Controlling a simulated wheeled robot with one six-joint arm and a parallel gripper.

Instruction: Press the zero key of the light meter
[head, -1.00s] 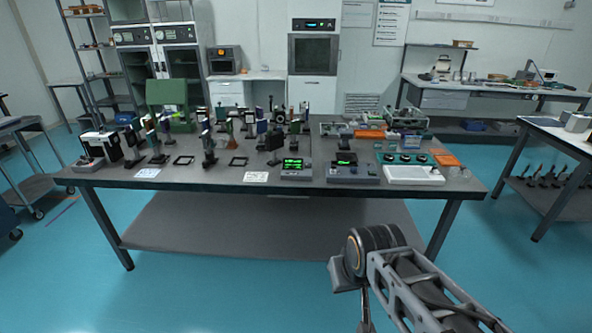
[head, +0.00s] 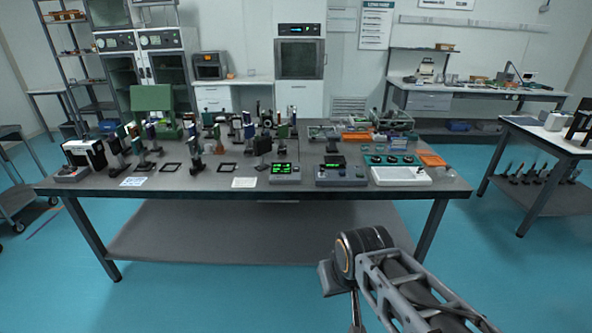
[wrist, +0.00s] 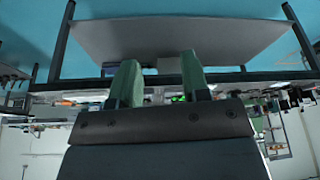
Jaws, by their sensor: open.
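One is a smaller box (head: 285,173) left of a larger box (head: 341,175). Both carry controls too small to read, so I cannot tell which is the light meter or pick out a zero key. My gripper (wrist: 160,72) shows two green fingers spread apart with nothing between them in the wrist view. It is apart from the table, on the near side. In the wrist view the scene is upside down and a green glow shows by the right finger.
The optical table (head: 220,190) holds several mounts, a green housing (head: 152,101), a white card (head: 244,183) and a white board (head: 400,177). A lower shelf (head: 210,235) spans its legs. Another table (head: 552,135) stands at right. Floor before the table is clear.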

